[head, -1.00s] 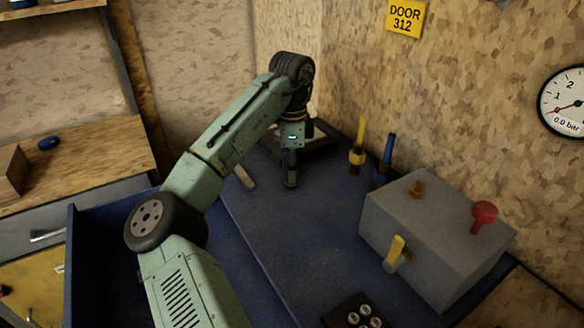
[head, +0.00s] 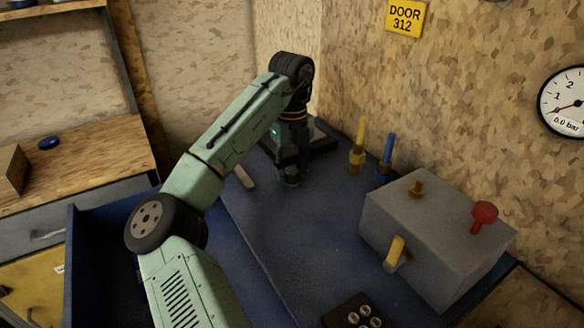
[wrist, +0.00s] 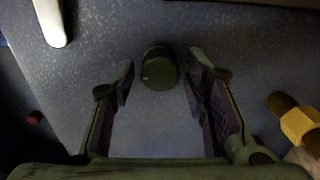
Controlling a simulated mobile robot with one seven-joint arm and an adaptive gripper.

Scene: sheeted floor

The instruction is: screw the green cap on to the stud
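The dark green cap (wrist: 158,72) stands on the blue bench top in the wrist view, between and slightly beyond my fingertips, with a gap on each side. My gripper (wrist: 160,78) is open and points down at the bench. In the head view my gripper (head: 289,180) is low over the far left part of the bench, and I cannot make out the cap there. A short brass stud (head: 417,189) stands bare on top of the grey block (head: 440,236), well to the right of my gripper.
The block also carries a red knob (head: 485,213) and a yellow handle (head: 396,250). Yellow-handled (head: 358,150) and blue-handled (head: 387,155) fittings stand by the wall; a yellow-brass fitting (wrist: 298,122) is right of my gripper. A pale bar (wrist: 50,22) lies left. The bench middle is clear.

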